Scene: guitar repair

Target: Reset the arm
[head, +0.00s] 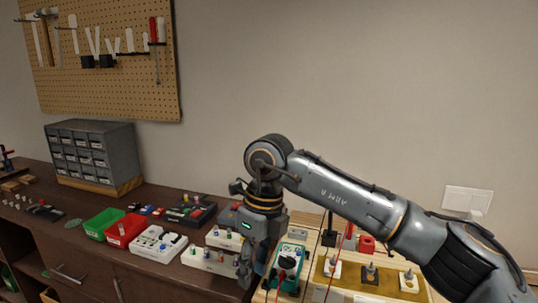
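My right arm (350,195) comes in from the right and reaches across the bench, bending down at its wrist. My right gripper (247,272) points down beside a white tray of small parts and left of a teal multimeter. Its fingers are small and partly dark here, so I cannot tell whether they are open or shut. My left gripper is not in view.
A teal multimeter (288,268) with red leads stands right of the gripper. A wooden board (340,296) carries several white-based pieces. Green (101,222) and red (125,229) bins, white trays (157,243) and a grey drawer cabinet (92,155) stand left. A pegboard (110,85) hangs above.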

